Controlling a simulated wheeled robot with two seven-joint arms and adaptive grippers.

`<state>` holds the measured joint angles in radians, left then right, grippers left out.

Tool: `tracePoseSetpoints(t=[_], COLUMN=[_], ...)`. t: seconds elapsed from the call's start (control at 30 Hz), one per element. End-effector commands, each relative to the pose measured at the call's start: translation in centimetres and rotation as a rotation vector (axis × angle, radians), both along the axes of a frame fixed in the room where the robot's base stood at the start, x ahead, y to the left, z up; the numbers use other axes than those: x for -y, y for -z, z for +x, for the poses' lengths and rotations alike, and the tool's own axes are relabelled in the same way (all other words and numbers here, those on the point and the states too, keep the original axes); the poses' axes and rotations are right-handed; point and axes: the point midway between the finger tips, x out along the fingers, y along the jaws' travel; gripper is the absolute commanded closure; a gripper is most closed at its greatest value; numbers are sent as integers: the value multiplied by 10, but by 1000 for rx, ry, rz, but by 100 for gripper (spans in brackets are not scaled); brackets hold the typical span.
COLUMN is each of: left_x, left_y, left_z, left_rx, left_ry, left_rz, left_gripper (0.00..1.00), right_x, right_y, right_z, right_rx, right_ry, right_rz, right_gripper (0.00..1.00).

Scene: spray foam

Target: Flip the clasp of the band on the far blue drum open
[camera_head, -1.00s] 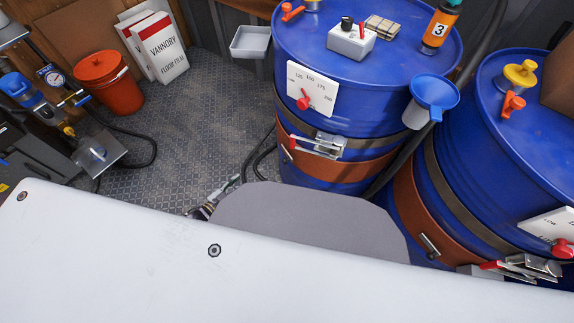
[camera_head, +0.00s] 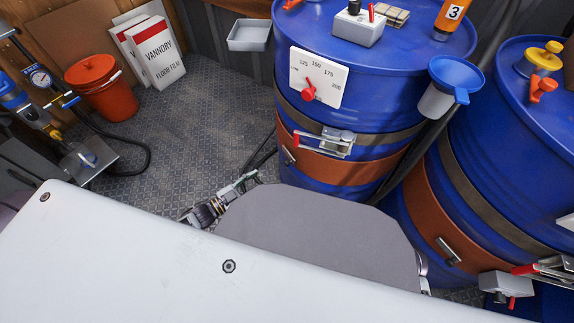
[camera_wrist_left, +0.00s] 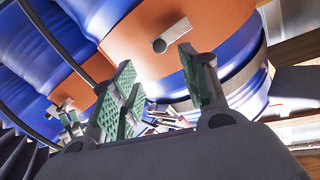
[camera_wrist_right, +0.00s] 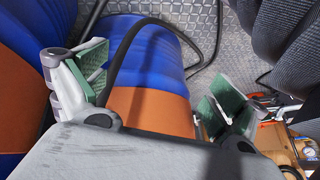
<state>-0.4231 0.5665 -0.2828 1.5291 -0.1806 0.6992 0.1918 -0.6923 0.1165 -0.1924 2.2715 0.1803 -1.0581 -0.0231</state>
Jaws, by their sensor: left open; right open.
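The far blue drum (camera_head: 350,95) stands upright at the upper middle of the head view. A dark metal band (camera_head: 390,138) rings it above an orange belt. The band's silver clasp (camera_head: 335,142) faces me, its red-tipped lever lying roughly along the band. My right gripper is mostly hidden behind my body in the head view. In the right wrist view its fingers (camera_wrist_right: 155,85) are open and empty.
A second blue drum (camera_head: 510,130) with its own red-tipped clasp stands at right. A blue funnel (camera_head: 455,75) is at the far drum's right rim, and a white dial plate (camera_head: 318,77) is above the clasp. An orange bucket (camera_head: 105,88) stands left. Floor between is open.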

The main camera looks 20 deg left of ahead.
Motion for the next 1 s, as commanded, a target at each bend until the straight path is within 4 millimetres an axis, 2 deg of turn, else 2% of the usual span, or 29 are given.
tracePoseSetpoints(t=[0.47,0.77,0.83,1.0], left_x=[4,22,27,39], left_y=[0,1,1,1], left_z=[6,30,36,53], left_rx=[-1,1,1,1], left_ry=[-1,-2,-2,-1], left_rz=[0,-1,-1,-1], left_gripper=[55,55,55,55], right_x=[-1,-4,-5,-7], right_y=[5,20,30,42], right_z=[0,2,0,1], right_rx=[3,32,37,56], right_ry=[3,17,22,34], right_rz=[6,34,43,61], right_gripper=[4,4,4,4])
